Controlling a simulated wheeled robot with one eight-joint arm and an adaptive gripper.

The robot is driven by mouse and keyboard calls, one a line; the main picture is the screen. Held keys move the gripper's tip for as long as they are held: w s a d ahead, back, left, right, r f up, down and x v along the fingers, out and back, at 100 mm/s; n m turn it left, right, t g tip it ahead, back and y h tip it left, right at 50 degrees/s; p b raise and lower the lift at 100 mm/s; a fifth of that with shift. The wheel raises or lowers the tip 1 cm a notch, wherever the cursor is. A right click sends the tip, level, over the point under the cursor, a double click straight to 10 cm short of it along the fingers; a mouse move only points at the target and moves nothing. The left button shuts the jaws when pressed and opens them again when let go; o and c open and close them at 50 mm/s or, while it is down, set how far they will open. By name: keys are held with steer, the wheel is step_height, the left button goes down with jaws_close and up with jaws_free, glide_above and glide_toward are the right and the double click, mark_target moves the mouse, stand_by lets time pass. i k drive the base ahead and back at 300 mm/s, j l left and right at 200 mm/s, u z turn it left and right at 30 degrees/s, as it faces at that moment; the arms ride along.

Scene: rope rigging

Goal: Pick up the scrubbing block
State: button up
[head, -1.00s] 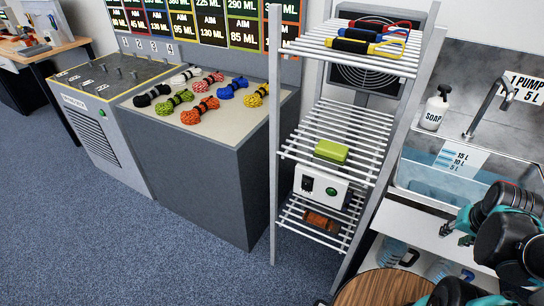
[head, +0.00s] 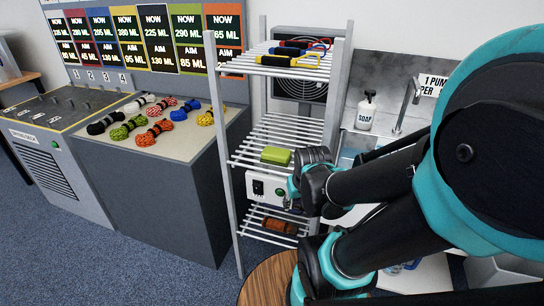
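The scrubbing block appears to be the green and yellow block (head: 276,155), lying on the middle wire shelf of the metal rack in the head view. My arm reaches in from the right. My gripper (head: 291,194) is at the arm's far end, just right of and below the block in the picture, in front of the rack. I see no contact with the block. The fingers are small and partly hidden by my arm, so their opening does not show.
The wire rack (head: 237,215) also holds handled tools (head: 293,49) on top, a white switch box (head: 260,187) and a brown item (head: 279,226) below. Rope bundles (head: 147,132) lie on the left counter. A soap bottle (head: 366,112) stands behind. A round wooden top (head: 266,282) is in front.

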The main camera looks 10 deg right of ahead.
mark_target(280, 158)
steer(key=z, duration=0.4)
steer(key=j+z, duration=0.15)
steer(key=z, duration=0.25)
steer(key=j+z, duration=0.2)
steer(key=z, duration=0.2)
steer(key=j+z, duration=0.15)
steer(key=z, duration=0.2)
steer(key=j+z, duration=0.15)
steer(key=z, duration=0.25)
steer(key=k+j, duration=0.1)
steer(key=j, duration=0.2)
steer(key=k+j, duration=0.1)
steer(key=j, duration=0.2)
steer(key=k+j, duration=0.15)
steer(key=j+z, duration=0.05)
steer(key=j, duration=0.05)
